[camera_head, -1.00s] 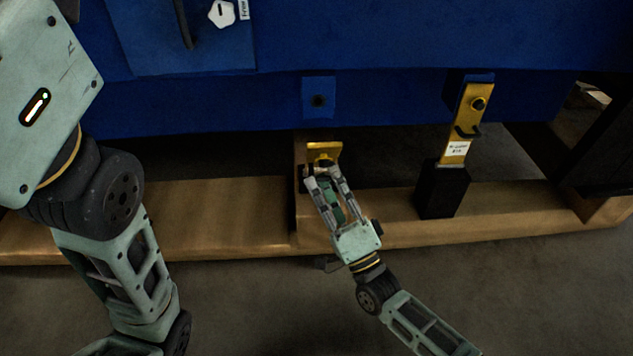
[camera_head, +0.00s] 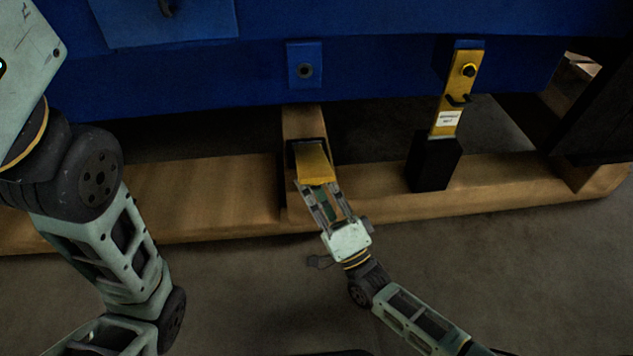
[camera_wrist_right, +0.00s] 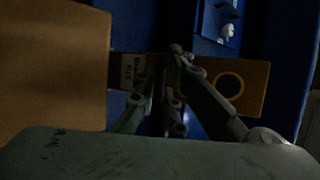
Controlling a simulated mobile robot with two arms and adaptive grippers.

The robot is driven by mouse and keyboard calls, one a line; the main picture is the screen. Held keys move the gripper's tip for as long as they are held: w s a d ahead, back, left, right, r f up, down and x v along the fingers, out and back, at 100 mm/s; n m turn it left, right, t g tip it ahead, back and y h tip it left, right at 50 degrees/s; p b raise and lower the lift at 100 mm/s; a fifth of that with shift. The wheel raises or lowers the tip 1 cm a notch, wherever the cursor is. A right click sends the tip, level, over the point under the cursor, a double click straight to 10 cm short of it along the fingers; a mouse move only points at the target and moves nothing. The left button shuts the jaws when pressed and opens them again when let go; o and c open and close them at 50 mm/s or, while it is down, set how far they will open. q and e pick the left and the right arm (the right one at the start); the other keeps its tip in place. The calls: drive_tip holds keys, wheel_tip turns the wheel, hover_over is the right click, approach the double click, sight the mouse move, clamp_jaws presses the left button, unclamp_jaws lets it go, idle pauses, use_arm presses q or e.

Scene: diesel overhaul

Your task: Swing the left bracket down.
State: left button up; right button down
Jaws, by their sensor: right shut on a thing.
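The left bracket (camera_head: 314,163) is a yellow plate in a dark mount on the wooden beam, tilted out from the blue body toward me. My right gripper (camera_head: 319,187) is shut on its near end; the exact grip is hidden. In the right wrist view the bracket (camera_wrist_right: 255,88) shows a label and a dark round hole with a yellow rim, behind the fingers (camera_wrist_right: 172,75). The other bracket (camera_head: 447,100) stands upright on the right in a black mount, with a black knob and hook. My left arm shows at the left; its gripper is out of view.
The blue body (camera_head: 380,50) spans the top, with a square pad (camera_head: 305,65) with a dark hole above the left bracket. The wooden beam (camera_head: 200,195) runs across below it. The floor (camera_head: 240,290) in front is clear.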

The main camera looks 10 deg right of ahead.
drive_tip(key=shift+w+d+f+h, duration=0.15)
drive_tip(key=shift+w+d+h, duration=0.15)
drive_tip(key=shift+w, duration=0.15)
drive_tip(key=c, duration=1.9)
unclamp_jaws()
drive_tip(key=shift+w+a, duration=0.1)
drive_tip(key=shift+a, duration=0.1)
drive_tip(key=shift+o, duration=0.2)
drive_tip(key=shift+s, duration=0.2)
drive_tip(key=v, duration=1.2)
drive_tip(key=shift+c, duration=0.2)
